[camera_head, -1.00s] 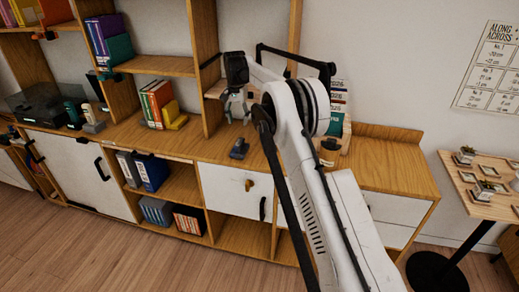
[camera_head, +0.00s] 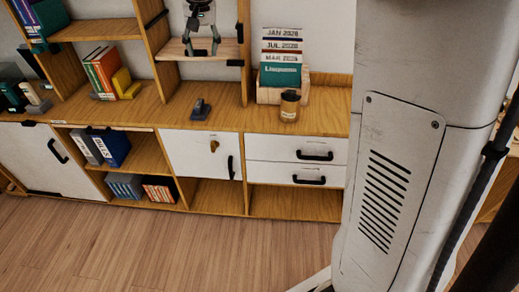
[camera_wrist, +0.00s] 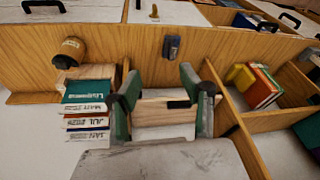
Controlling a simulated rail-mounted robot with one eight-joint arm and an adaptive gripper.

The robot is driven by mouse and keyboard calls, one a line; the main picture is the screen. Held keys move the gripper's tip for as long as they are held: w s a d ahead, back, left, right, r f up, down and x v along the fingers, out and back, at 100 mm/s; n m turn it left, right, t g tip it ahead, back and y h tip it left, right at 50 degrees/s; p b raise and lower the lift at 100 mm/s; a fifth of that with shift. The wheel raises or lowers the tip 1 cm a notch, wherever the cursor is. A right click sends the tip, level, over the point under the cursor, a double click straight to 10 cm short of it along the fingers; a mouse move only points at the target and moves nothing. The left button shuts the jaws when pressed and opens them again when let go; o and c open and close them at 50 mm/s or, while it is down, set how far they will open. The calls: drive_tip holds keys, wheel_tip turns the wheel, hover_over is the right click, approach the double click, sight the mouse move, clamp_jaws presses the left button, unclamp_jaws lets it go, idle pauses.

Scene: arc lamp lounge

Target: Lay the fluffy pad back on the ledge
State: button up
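I cannot clearly identify a fluffy pad. A small grey-blue item with a dark raised top (camera_head: 201,109) lies on the wooden countertop and may be it; it also shows in the wrist view (camera_wrist: 172,47). A short pale wooden ledge (camera_head: 226,48) sits between two uprights above the countertop, and in the wrist view (camera_wrist: 165,107) it appears between my fingers. My gripper (camera_head: 202,50) is by this ledge, above and behind the grey-blue item. In the wrist view its green-padded fingers (camera_wrist: 156,84) stand wide apart with nothing held between them.
A wooden holder with date cards (camera_head: 282,75) and a brown jar (camera_head: 289,106) stand right of the ledge. Books (camera_head: 105,72) and a yellow bookend stand left. Uprights flank the ledge closely. The countertop around the grey-blue item is clear.

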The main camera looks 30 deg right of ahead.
drive_tip(key=s+r+n+t, duration=0.1)
drive_tip(key=s, duration=1.1)
drive_tip(key=s+f+n+t, duration=0.1)
drive_tip(key=s+f, duration=0.4)
drive_tip(key=s, duration=0.6)
drive_tip(key=s+f+n+t, duration=0.1)
drive_tip(key=s+f, duration=0.4)
drive_tip(key=s, duration=0.7)
drive_tip(key=shift+t, duration=0.5)
drive_tip(key=shift+f, duration=0.1)
